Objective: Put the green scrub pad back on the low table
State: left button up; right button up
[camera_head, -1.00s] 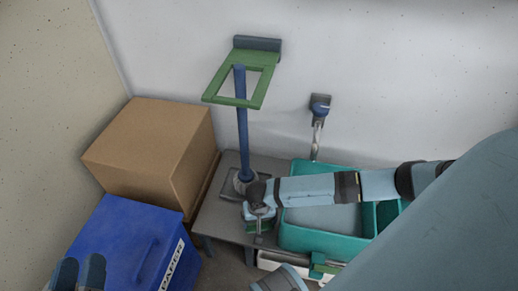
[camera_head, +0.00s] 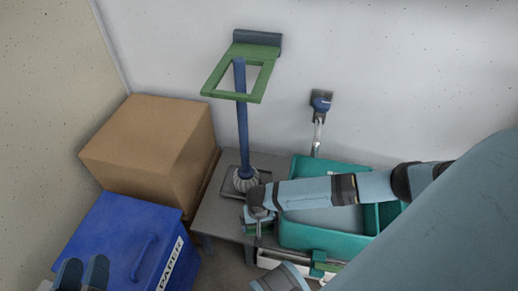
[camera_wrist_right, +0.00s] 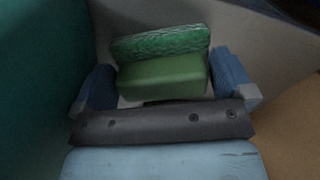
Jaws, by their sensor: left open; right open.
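The green scrub pad (camera_wrist_right: 162,68) lies between the two blue fingers of my right gripper (camera_wrist_right: 165,85) in the right wrist view. It has a rough dark-green layer and a smoother green block. The fingers are open, with a gap visible at least on the right side. In the head view my right gripper (camera_head: 260,226) is low over the front of the grey low table (camera_head: 215,219), beside the teal tub; the pad is mostly hidden there. Whether the pad rests fully on the table I cannot tell. My left gripper (camera_head: 82,272) is open and empty at the bottom left.
The teal tub (camera_head: 290,238) stands right of my right gripper. A blue-handled brush (camera_head: 242,125) stands upright through a green wall bracket (camera_head: 258,88). A cardboard box (camera_head: 140,140) and a blue paper bin (camera_head: 115,235) stand left. A wall hook or tap (camera_head: 320,105) is behind the tub.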

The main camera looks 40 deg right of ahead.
pick_arm(q)
notch_tip(320, 180, up, 7)
jog(key=t+p, duration=0.2)
jog(key=p, duration=0.3)
jog(key=shift+s+a+f+n+t, duration=0.2)
jog(key=shift+a+n+t, duration=0.1)
jog(key=shift+a, duration=0.15)
pick_arm(e)
notch_tip(320, 180, up, 12)
jog(key=shift+r, duration=0.15)
